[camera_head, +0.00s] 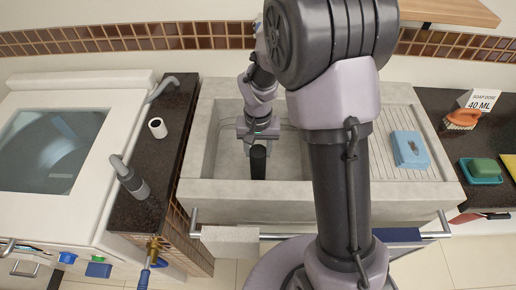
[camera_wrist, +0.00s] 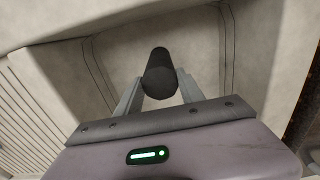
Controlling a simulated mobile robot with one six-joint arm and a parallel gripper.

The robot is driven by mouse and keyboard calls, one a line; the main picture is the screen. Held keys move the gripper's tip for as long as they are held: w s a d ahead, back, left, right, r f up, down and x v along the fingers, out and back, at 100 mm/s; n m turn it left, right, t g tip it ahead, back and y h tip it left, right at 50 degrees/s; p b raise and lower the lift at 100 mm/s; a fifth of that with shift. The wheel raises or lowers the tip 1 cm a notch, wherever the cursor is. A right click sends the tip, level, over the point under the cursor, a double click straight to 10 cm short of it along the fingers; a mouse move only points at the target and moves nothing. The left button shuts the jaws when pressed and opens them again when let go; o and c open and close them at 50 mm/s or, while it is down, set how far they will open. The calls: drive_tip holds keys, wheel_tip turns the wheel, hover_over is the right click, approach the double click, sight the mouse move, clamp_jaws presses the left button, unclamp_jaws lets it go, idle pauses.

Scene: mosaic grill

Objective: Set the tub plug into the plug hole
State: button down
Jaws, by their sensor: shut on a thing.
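The tub plug, a black cylinder (camera_head: 258,162), is in my gripper over the stone tub (camera_head: 222,205) in the head view. In the wrist view the dark plug (camera_wrist: 160,72) stands between the two grey fingers. My gripper (camera_head: 257,150) is shut on it; its fingertips also show in the wrist view (camera_wrist: 160,92). The gripper is inside the tub's outline, toward the front wall. I cannot tell how far the plug's lower end is from the tub floor. The plug hole does not show in either view; it may be hidden by the plug or my arm.
A dark counter (camera_head: 160,185) with a grey tap (camera_head: 130,178) and a white cup (camera_head: 157,128) is left. A rail with a pale cloth (camera_head: 230,246) runs along the front.

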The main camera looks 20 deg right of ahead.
drive_tip(key=shift+f+b, duration=0.6)
drive_tip(key=shift+f, duration=0.2)
drive_tip(key=c, duration=0.6)
unclamp_jaws()
drive_tip(key=shift+c, duration=0.2)
wheel_tip(320, 180, up, 17)
drive_tip(key=p, duration=0.7)
drive_tip(key=shift+r, duration=0.2)
drive_tip(key=s+a+r+t+y+b, duration=0.1)
drive_tip(key=s+a+r+t, duration=0.1)
drive_tip(key=s+r, duration=0.3)
drive_tip(key=s+a+r+t+y+b, duration=0.1)
drive_tip(key=s+r, duration=0.4)
drive_tip(key=s, duration=0.9)
drive_tip(key=a+t, duration=0.1)
drive_tip(key=t, duration=0.1)
drive_tip(key=shift+r+m+t+b, duration=0.3)
drive_tip(key=shift+m+t+b, duration=0.05)
drive_tip(key=shift+m+t, duration=0.05)
